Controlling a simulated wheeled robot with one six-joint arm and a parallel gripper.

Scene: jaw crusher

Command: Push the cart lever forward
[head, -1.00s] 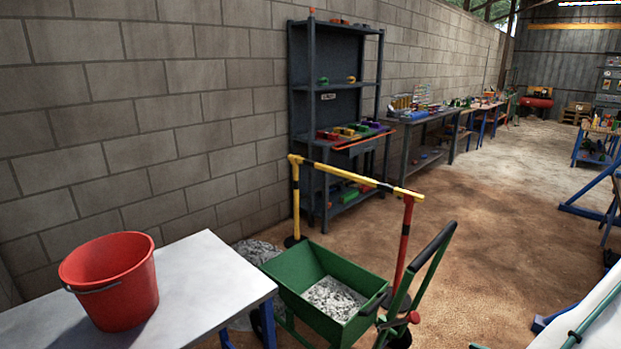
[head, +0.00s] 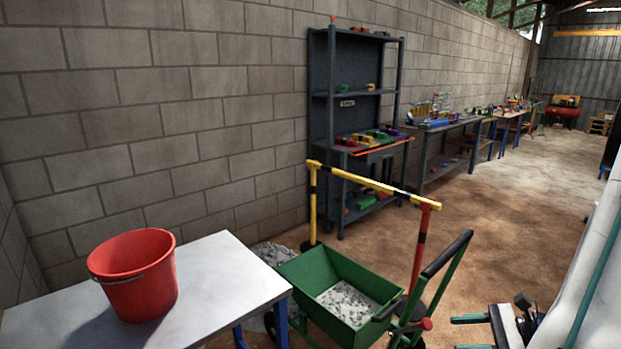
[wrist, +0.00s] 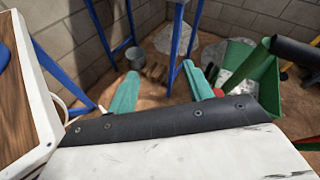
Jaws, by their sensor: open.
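The green cart (head: 345,300) stands on the floor with grey gravel in its tray. Its tall lever (head: 447,255) has a black grip, tilts up to the right, and has a red knob (head: 427,323) near its base. In the wrist view the cart (wrist: 262,75) is at the right, with the black grip (wrist: 296,52) at the right edge. My gripper (head: 472,333) is low at the right in the head view, right of the lever and apart from it. In the wrist view its teal fingers (wrist: 161,90) are spread with nothing between them.
A table (head: 215,265) with a red bucket (head: 135,275) stands left of the cart. A yellow-black rail (head: 370,183) on posts runs behind the cart. A grey bucket (wrist: 134,57) stands near blue legs. Open dirt floor (head: 490,225) lies to the right.

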